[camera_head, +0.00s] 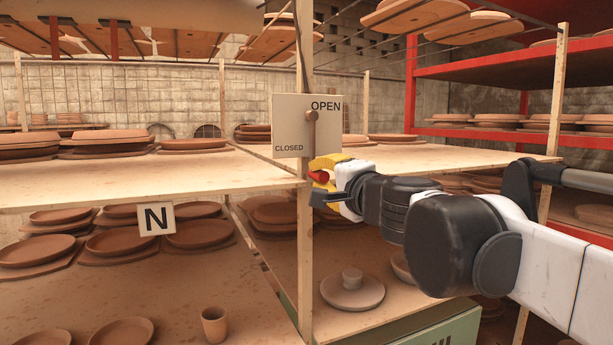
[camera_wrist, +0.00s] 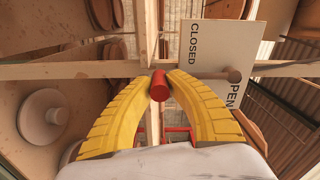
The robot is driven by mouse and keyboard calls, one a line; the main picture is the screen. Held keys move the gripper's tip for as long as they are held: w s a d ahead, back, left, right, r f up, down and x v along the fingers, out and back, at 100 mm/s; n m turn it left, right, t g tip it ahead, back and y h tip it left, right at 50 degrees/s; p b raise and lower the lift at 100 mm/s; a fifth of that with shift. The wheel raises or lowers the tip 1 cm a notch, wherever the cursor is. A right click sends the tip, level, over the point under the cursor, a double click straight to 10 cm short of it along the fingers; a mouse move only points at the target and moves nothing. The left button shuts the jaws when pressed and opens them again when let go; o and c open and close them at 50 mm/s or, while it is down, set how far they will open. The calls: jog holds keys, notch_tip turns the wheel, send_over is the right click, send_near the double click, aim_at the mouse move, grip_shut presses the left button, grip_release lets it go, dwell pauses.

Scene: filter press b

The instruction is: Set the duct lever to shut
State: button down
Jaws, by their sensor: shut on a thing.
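The duct lever hangs from a brown pivot (camera_head: 311,116) on a pale plate (camera_head: 286,122). The plate reads OPEN at its upper right and CLOSED at its lower left. The lever points about straight down, with its red handle (camera_head: 318,176) at the low end. My gripper (camera_head: 320,175) has its yellow fingers closed around the red handle. In the wrist view the handle (camera_wrist: 159,86) sits between the two yellow fingertips (camera_wrist: 160,78). The plate (camera_wrist: 218,48) shows at the right there, with the lever's bar running across it toward the handle.
A wooden post (camera_head: 304,240) stands behind the plate. Wooden shelves (camera_head: 130,178) with clay plates lie left and right. A sign with N (camera_head: 156,218) hangs at the left shelf. A red rack (camera_head: 480,65) stands at the right.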

jog(key=c, duration=1.3)
grip_release()
jog(key=shift+o, duration=0.2)
jog(key=v, duration=1.2)
jog(key=s+a+f+n+g+b, duration=0.1)
jog(key=s+f+n+g+b, duration=0.15)
jog(key=f+b, duration=0.7)
jog(key=s+a+f+n+g+b, duration=0.1)
jog(key=s+f+n+b, duration=0.15)
jog(key=f, duration=1.35)
jog(key=s+a+f+n+g+b, duration=0.15)
jog(key=f+n+b, duration=0.4)
jog(key=f, duration=0.75)
jog(key=s+d+f+g+h+b, duration=0.1)
jog(key=f+b, duration=0.4)
jog(key=f, duration=0.6)
jog(key=s+d+f+n+g+h+b, duration=0.1)
jog(key=s+d+f+b, duration=0.4)
jog(key=f, duration=0.6)
jog(key=s+d+f+n+g+h+b, duration=0.1)
jog(key=s+d+f+g+h+b, duration=0.2)
jog(key=f+b, duration=0.4)
notch_tip(320, 180, down, 4)
jog(key=shift+d+r+h, duration=0.1)
jog(key=shift+d+h, duration=0.2)
jog(key=shift+d, duration=0.25)
